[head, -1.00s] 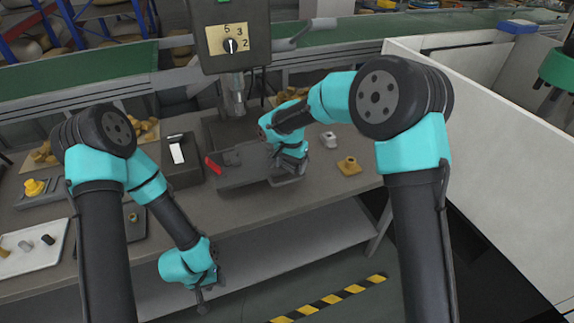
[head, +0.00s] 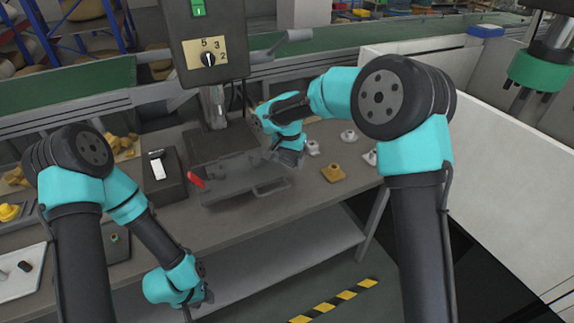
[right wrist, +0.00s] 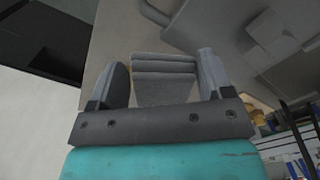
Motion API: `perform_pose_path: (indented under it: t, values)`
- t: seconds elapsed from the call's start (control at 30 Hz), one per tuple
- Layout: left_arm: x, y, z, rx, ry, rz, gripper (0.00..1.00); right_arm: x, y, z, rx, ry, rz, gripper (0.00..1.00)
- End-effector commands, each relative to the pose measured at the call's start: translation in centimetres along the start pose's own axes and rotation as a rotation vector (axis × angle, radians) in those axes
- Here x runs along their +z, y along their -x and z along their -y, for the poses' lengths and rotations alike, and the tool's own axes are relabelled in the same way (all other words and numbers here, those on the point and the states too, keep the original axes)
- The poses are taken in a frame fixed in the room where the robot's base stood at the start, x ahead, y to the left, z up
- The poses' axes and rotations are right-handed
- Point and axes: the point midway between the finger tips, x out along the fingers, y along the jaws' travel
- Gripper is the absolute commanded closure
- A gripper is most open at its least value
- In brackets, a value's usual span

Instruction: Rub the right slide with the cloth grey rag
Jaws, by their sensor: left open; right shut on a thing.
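My right gripper (right wrist: 165,80) is shut on a folded grey cloth rag (right wrist: 165,68), which shows between its two fingers in the right wrist view. In the head view this gripper (head: 288,158) is at the right rear edge of a grey metal plate (head: 235,185) with raised fittings and a red lever. The right slide cannot be told apart clearly; part of the grey metalwork (right wrist: 205,25) shows beyond the rag. Contact between rag and metal cannot be told. My left gripper (head: 196,304) is low in front of the bench, away from the plate, its fingertips small and dark.
A machine head with a dial (head: 208,60) hangs over the plate. A dark box with a white label (head: 158,170) stands left of it. A white wall (head: 480,150) bounds the right side.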

Motion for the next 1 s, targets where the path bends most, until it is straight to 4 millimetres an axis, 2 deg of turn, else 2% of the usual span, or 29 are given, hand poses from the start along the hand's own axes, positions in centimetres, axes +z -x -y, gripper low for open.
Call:
perform_pose_path:
  t: [0.2,0.4,1.0]
  values:
    - [0.0,0.0,0.0,0.0,0.0,0.0,0.59,-0.1,2.0,-0.3,-0.001,-0.006,0.0,0.64]
    - [0.0,0.0,0.0,0.0,0.0,0.0,0.59,-0.2,3.2,-0.5,0.0,-0.009,0.0,0.65]
    - [0.0,0.0,0.0,0.0,0.0,0.0,0.59,-0.2,3.3,-0.5,0.0,-0.011,0.0,0.65]
